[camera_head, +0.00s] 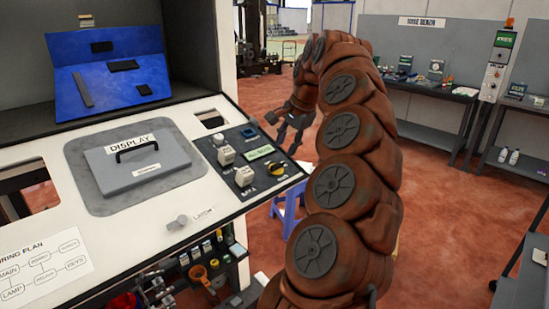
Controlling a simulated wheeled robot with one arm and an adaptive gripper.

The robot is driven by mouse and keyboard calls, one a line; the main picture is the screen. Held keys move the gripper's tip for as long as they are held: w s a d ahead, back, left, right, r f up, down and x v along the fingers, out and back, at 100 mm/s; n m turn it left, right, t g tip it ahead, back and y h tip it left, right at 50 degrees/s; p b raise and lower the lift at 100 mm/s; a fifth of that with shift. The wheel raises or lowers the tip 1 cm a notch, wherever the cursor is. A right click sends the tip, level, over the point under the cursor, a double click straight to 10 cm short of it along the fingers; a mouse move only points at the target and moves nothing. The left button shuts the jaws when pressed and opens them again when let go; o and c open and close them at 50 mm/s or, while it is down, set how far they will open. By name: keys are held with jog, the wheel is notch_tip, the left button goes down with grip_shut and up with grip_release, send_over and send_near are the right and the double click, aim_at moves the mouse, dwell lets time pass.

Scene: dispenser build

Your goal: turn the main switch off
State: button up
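A dark control panel (247,160) is set into the right end of the white sloping worktop. It carries white switch blocks (226,154), a pale green label (260,153), a blue part (249,133) and a yellow knob (278,168). The small lettering is too blurred to tell which one is the main switch, or its position. My gripper (281,132) hangs beyond the panel's upper right edge, apart from the switches. Its dark fingers look spread, with nothing seen between them. My rusty-brown arm arches up on the right and hides part of the room behind.
A grey DISPLAY lid (135,163) with a black handle lies on the worktop, with a LATCH knob (178,222) below it. A blue stool (290,212) stands behind my arm. A workbench (425,105) and a post-mounted box (497,65) stand at right.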

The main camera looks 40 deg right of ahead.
aim_at(278, 164)
jog(key=shift+p+x, duration=1.2)
jog(key=shift+x, duration=2.4)
grip_shut()
